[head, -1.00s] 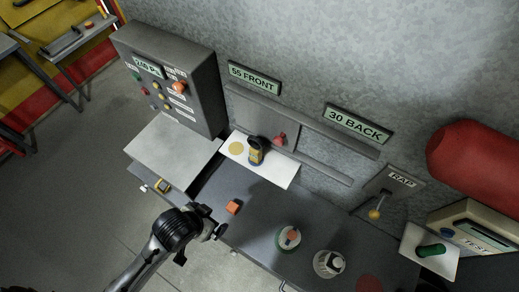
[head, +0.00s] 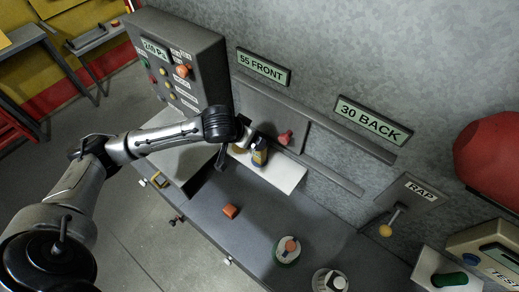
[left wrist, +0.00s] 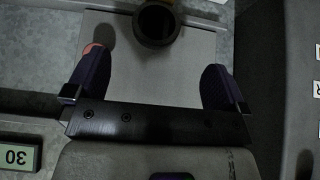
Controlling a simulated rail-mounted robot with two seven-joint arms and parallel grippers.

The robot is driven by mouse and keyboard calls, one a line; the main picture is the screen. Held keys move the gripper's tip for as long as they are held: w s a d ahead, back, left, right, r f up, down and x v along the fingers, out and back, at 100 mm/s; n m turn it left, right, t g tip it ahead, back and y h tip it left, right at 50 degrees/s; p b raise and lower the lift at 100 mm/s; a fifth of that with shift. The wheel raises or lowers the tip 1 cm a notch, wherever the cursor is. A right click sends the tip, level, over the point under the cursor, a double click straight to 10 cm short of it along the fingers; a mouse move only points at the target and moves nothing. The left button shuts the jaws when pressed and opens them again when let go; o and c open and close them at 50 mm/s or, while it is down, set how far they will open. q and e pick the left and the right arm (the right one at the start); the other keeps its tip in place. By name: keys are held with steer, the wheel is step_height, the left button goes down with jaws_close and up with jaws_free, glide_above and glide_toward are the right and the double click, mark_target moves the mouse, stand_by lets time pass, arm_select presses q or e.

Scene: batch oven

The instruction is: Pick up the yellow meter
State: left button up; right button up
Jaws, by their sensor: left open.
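The yellow meter (head: 260,157), dark with a yellow part, stands on a white plate (head: 285,176) against the wall in the head view. In the left wrist view a dark round thing (left wrist: 158,24), likely the meter's top, lies ahead of the fingers near the top edge. My left gripper (head: 236,152) is just left of the meter and partly hides the plate. In the left wrist view the left gripper (left wrist: 155,78) is open, with nothing between its fingers. My right gripper does not show.
An orange block (head: 230,211) lies on the grey bench (head: 205,205). A grey control box (head: 185,60) stands at the left. Round fixtures (head: 287,249) and a RAP lever (head: 387,229) are to the right. The bench middle is mostly clear.

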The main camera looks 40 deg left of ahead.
arm_select(q)
glide_above(260, 157)
steer(key=s+a, duration=0.2)
step_height(260, 157, down, 4)
steer(key=x, duration=0.1)
steer(key=p+x, duration=0.1)
steer(key=x, duration=0.2)
steer(key=shift+w+d+f+p, duration=0.15)
steer(key=shift+w+d+p, duration=0.05)
steer(key=shift+d+p, duration=0.1)
steer(key=shift+w+f, duration=0.3)
steer(key=shift+f, duration=0.25)
steer(key=c, duration=1.2)
steer(key=shift+c, duration=1)
steer(key=shift+r, duration=0.15)
